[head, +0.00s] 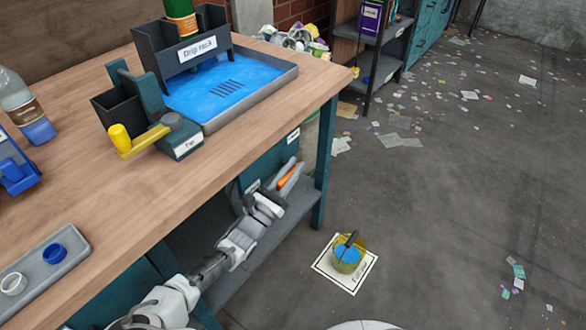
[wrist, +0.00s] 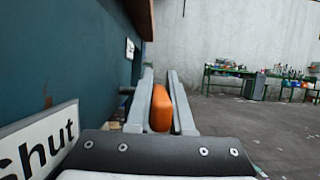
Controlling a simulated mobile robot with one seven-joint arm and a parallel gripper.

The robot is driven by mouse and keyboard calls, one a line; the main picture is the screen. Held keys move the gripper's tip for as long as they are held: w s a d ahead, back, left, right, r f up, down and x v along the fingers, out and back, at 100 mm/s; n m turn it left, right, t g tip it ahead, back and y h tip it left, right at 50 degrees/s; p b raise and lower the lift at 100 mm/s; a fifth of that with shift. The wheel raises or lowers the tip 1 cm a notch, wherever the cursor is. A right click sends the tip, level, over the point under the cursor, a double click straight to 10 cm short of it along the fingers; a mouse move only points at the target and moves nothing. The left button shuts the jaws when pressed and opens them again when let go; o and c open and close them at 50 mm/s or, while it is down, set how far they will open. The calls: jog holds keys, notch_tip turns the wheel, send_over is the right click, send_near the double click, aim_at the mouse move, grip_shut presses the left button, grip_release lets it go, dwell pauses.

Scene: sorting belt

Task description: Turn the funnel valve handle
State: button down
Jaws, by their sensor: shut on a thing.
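My gripper (head: 291,172) is low beside the bench's teal side panel, under the tabletop edge. Its two fingers are shut on an orange handle (head: 287,180). In the wrist view the handle (wrist: 160,110) sits between the grey fingers of the gripper (wrist: 163,78). A "Shut" label (wrist: 38,142) is on the teal panel at the left of that view, and a second small label (wrist: 130,48) is farther along. The joint of the handle and the funnel itself cannot be made out.
On the bench (head: 75,208) stand a drip rack (head: 165,62) over a blue-floored tray (head: 290,78) and a yellow-handled device (head: 187,143). A small bucket (head: 347,259) stands on a white floor mat (head: 325,265). The floor to the right is open, with scattered paper.

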jog(key=shift+a+r, duration=0.1)
jog(key=shift+r+g+y+p, duration=0.25)
jog(key=shift+g+y+p, duration=0.05)
jog(key=shift+p, duration=0.85)
jog(key=shift+w+r+g+p, duration=0.1)
jog(key=shift+g+p, duration=0.2)
jog(key=shift+p, duration=0.85)
jog(key=shift+g+y+p, duration=0.3)
jog(key=shift+y+p, duration=0.2)
jog(key=shift+p, duration=0.55)
jog(key=shift+d+g+p, duration=0.2)
jog(key=shift+g+p, duration=0.1)
jog(key=shift+p, duration=0.3)
jog(key=shift+f, duration=0.2)
jog(key=c, duration=0.8)
grip_release()
